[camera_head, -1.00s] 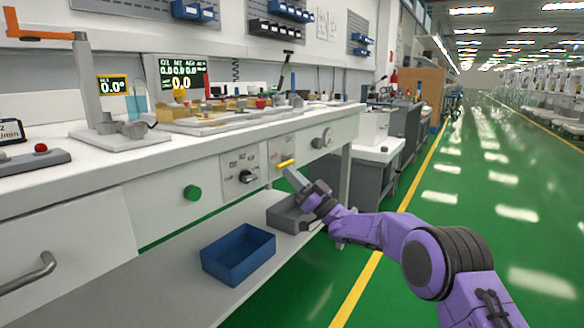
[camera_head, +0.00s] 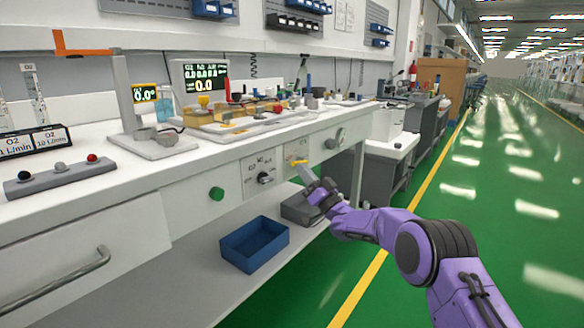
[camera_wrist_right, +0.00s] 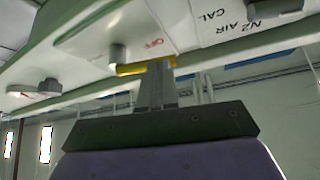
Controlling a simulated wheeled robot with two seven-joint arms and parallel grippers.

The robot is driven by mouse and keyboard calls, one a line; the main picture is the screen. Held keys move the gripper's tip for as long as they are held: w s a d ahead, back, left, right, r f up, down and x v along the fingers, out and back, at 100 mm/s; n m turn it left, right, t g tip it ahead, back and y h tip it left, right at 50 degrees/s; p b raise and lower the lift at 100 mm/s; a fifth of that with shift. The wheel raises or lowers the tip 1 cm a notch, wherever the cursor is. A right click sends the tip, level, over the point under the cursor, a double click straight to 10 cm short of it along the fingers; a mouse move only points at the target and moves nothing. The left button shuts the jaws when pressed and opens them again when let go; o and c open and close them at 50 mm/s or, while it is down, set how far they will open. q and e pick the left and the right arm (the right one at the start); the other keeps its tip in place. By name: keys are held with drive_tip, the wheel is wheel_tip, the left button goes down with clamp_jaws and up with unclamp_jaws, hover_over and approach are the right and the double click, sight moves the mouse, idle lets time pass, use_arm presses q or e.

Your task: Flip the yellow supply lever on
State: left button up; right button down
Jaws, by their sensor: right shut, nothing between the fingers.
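The yellow supply lever (camera_head: 298,162) sits on a light panel on the front of the white bench and lies roughly level. In the right wrist view the yellow lever (camera_wrist_right: 146,66) shows just beyond my fingertips, with a red "OFF" mark above it. My right gripper (camera_head: 305,173) is shut and empty, its tips just below the lever. In the right wrist view the right gripper (camera_wrist_right: 157,72) overlaps the lever's right part; I cannot tell whether they touch. My left gripper is not in view.
A blue bin (camera_head: 254,244) and a grey bin (camera_head: 301,208) stand on the lower shelf. Green floor is free at right.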

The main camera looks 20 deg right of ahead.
wheel_tip(320, 180, up, 6)
drive_tip(key=w+d+m+g+h+p, duration=0.1)
drive_tip(key=d+m+g+h+p, duration=0.15)
drive_tip(key=m+h+p, duration=1.15)
drive_tip(key=s+f+m+y+p, duration=0.2)
drive_tip(key=s+m+y+p, duration=0.1)
drive_tip(key=s, duration=1)
drive_tip(key=shift+s+d+f+m+g+y+p, duration=0.15)
drive_tip(key=shift+s+f+m+g+y+p, duration=0.15)
drive_tip(key=shift+g+y+p, duration=0.2)
